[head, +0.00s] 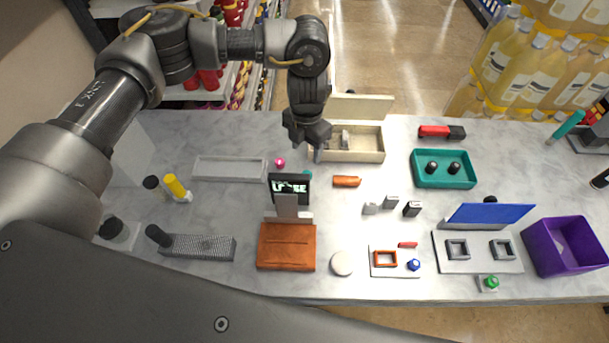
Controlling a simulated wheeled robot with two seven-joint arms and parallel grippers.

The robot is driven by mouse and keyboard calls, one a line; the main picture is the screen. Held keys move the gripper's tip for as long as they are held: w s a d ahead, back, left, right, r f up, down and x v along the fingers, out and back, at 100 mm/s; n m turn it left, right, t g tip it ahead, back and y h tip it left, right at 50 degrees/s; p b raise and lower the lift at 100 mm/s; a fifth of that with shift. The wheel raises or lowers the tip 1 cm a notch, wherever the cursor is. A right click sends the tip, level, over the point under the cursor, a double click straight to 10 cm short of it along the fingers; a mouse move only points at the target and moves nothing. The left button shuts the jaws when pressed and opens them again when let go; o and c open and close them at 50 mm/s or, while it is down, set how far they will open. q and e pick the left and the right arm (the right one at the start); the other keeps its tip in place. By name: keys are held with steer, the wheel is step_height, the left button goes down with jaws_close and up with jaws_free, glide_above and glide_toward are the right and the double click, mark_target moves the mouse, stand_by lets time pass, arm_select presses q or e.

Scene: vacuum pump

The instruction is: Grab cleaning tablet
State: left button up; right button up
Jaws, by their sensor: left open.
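My left arm reaches in from the left across the table. Its gripper (316,148) is open and hangs over the left end of a beige box (368,156) with its lid standing up at the back. A small greyish-white piece (346,139) lies inside the box, just right of the gripper; I cannot tell whether it is the cleaning tablet. A pale round disc (342,263) lies flat near the table's front edge, well away from the gripper. My right gripper is not in view.
A display stand (290,190), an orange-brown block (287,247) and a small orange piece (346,181) stand in front of the gripper. A grey tray (230,170) is left, a teal tray (443,181) right. A purple bin (566,248) is far right.

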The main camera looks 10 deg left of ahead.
arm_select(q)
glide_above(307, 171)
steer(key=s, duration=0.1)
step_height(307, 171, down, 5)
steer(key=shift+f+p, duration=0.2)
steer(key=shift+p, duration=0.2)
step_height(307, 171, down, 4)
steer(key=p, duration=0.2)
steer(key=shift+d+f+p, duration=0.1)
steer(key=shift+f+p, duration=0.1)
steer(key=shift+p, duration=0.2)
steer(key=shift+f, duration=0.4)
steer(key=shift+c, duration=0.3)
steer(key=shift+w, duration=0.1)
steer(key=c, duration=1)
